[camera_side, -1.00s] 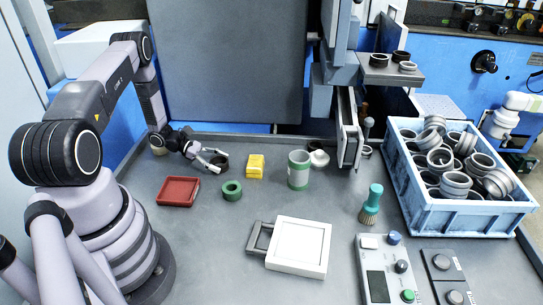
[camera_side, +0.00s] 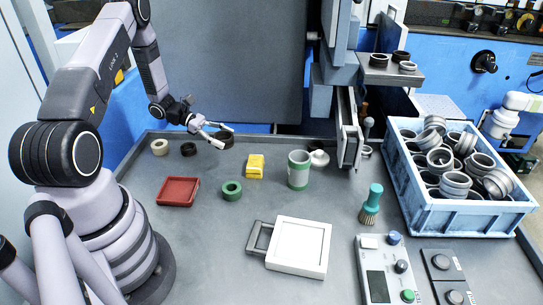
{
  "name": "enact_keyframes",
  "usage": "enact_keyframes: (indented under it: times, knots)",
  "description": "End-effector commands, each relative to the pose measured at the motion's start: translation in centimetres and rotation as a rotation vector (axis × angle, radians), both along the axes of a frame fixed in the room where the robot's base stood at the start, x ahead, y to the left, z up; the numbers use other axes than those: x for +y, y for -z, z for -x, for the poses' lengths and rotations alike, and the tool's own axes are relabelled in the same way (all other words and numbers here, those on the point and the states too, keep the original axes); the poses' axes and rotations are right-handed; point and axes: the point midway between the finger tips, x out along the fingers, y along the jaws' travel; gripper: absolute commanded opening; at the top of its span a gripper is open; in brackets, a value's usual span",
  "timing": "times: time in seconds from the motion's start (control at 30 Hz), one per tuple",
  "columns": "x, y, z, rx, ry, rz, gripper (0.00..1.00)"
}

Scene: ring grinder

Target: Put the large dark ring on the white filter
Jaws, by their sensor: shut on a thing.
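The large dark ring (camera_side: 222,140) is held between the fingertips of my gripper (camera_side: 222,136), raised above the back left of the table. My gripper is shut on the ring's side, and the fingers hide part of it. The white filter (camera_side: 299,243) appears to be the white square pad in a pale frame, lying flat at the front middle of the table with a grey handle on its left. The ring is well behind and to the left of it, apart from it.
A small dark ring (camera_side: 188,149) and a cream ring (camera_side: 159,147) lie at the back left. A red tray (camera_side: 178,191), green ring (camera_side: 232,190), yellow box (camera_side: 255,166) and green-white can (camera_side: 298,170) stand midway. A brush (camera_side: 371,205) and a blue crate (camera_side: 470,213) are right.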

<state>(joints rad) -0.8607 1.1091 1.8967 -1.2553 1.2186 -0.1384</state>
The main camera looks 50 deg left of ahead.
Motion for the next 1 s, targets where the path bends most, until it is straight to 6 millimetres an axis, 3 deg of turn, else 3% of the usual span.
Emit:
enact_keyframes:
  times: [0.23, 0.4, 0.5, 0.7, 0.8, 1.0]
  knots:
    - [-13.0, -0.7, -1.8, -0.002, 0.275, 0.007, 0.2]
    - [-22.2, -1.1, -0.2, -0.001, 0.476, 0.006, 0.2]
    - [-26.4, -1.4, 1.3, 0.0, 0.575, 0.004, 0.2]
    - [-31.3, -1.6, 4.0, 0.001, 0.697, 0.001, 0.2]
    - [-32.2, -1.1, 4.6, 0.004, 0.721, 0.0, 0.2]
    - [-32.4, 2.1, 4.7, 0.004, 0.727, -0.001, 0.2]
